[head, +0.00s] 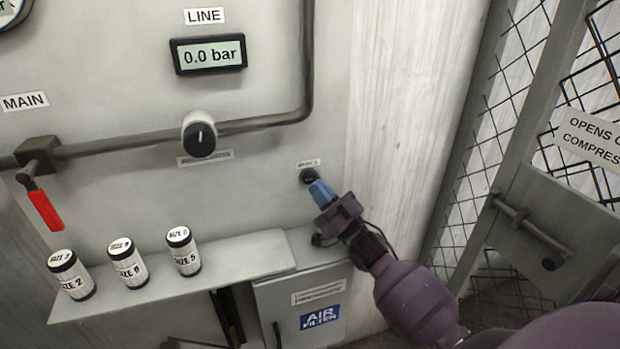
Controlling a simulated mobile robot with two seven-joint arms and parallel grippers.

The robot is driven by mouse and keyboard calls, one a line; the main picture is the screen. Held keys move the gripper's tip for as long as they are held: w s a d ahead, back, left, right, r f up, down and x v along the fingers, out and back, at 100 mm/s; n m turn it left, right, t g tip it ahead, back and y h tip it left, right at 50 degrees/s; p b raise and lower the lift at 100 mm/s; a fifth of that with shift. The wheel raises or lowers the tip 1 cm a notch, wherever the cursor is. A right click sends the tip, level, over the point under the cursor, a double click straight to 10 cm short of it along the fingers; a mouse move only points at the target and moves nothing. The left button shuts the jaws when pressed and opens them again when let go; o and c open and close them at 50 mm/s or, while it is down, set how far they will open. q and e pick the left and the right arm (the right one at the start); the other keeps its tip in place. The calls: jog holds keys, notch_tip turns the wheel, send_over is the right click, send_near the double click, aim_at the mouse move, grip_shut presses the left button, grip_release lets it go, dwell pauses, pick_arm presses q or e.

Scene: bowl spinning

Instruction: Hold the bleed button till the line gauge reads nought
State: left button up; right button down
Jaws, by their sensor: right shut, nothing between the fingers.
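The line gauge (208,54) is a dark-framed digital display under a LINE label, and it reads 0.0 bar. The bleed button (306,174) is a small dark round button on the panel, below a small label too small to read. My right gripper (318,188) is shut and empty, with its blue fingertips at the lower right edge of the button. The fingertips hide part of the button, and I cannot tell whether they press it. My left gripper is not in view.
A pipe with a black-faced knob (200,135) crosses the panel. A red-handled valve (44,208) hangs at left under MAIN. Several labelled canisters, including one (128,263), stand on a shelf (230,262). An air filter cabinet (300,300) is below; a mesh gate (530,190) stands right.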

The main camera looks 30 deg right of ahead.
jog(key=s+p, duration=0.1)
jog(key=s, duration=0.1)
jog(key=s+a, duration=0.1)
jog(key=s, duration=0.1)
jog(key=shift+s+p, duration=0.15)
jog(key=shift+p, duration=0.2)
dwell(0.4)
